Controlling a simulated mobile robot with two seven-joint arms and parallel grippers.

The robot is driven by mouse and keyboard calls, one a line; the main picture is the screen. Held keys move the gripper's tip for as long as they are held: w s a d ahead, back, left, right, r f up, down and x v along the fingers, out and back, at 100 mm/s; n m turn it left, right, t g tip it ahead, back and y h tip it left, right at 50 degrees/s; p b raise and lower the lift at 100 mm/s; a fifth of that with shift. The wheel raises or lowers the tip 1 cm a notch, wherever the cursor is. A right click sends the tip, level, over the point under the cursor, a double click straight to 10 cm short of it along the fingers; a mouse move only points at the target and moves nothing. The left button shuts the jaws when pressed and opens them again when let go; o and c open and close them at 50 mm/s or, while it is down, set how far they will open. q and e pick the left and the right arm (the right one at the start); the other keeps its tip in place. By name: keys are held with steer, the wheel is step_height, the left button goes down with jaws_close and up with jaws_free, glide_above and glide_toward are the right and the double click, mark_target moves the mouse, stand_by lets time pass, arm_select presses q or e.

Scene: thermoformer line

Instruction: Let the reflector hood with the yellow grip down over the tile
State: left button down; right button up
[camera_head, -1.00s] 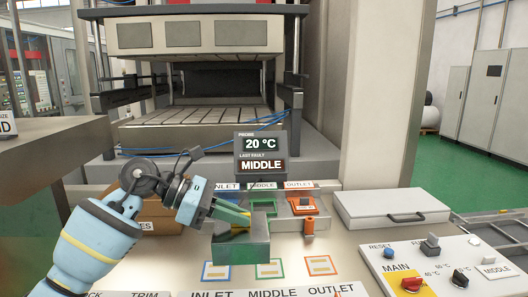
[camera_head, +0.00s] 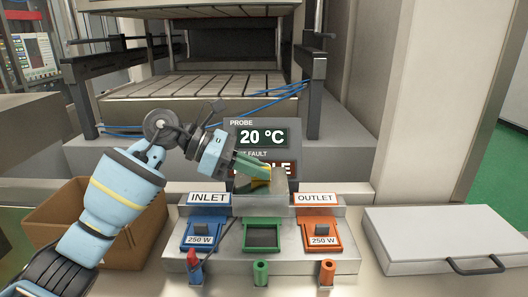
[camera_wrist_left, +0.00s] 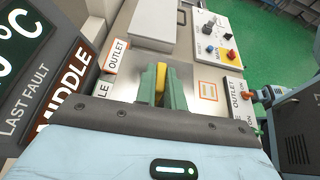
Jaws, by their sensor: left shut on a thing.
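The reflector hood (camera_head: 258,206) is a shiny grey metal box with a yellow grip (camera_head: 266,176) on top. My left gripper (camera_head: 262,170) has green fingers shut on this grip, which also shows between them in the wrist view (camera_wrist_left: 160,82). The hood is held at the back of the heater bench, in front of the probe display, and hides the middle label. The green middle frame (camera_head: 263,249) lies in front of it, uncovered, with a grey-dark inside; I cannot make out a tile there. Tiles marked 250 W sit in the blue inlet frame (camera_head: 201,240) and orange outlet frame (camera_head: 322,240).
The probe display (camera_head: 262,136) stands close behind the hood. Small coloured posts, including a green one (camera_head: 260,273), stand along the front. A cardboard box (camera_head: 130,250) is at the left; a closed grey case (camera_head: 440,236) is at the right. The press stands behind.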

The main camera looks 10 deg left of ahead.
mark_target(250, 179)
arm_select(q)
steer(key=shift+w+r, duration=0.1)
steer(key=shift+w, duration=0.2)
steer(key=shift+s+r, duration=0.1)
steer(key=shift+s, duration=0.2)
arm_select(e)
steer(key=shift+d, duration=0.15)
arm_select(q)
steer(key=shift+w+f, duration=0.1)
steer(key=shift+f, duration=0.35)
steer(key=shift+f+b, duration=0.55)
steer(key=shift+f, duration=0.8)
steer(key=shift+f+b, duration=0.4)
steer(key=shift+f, duration=0.7)
arm_select(e)
steer(key=shift+s+a+f, duration=0.15)
steer(key=shift+s+f, duration=0.1)
steer(key=shift+f, duration=0.3)
steer(key=shift+s+a+f, duration=0.1)
steer(key=shift+s+f, duration=0.15)
steer(key=shift+f, duration=0.3)
steer(key=shift+s+d+f, duration=0.1)
steer(key=shift+s+d, duration=0.05)
steer(key=shift+s, duration=0.1)
steer(key=shift+w, duration=0.15)
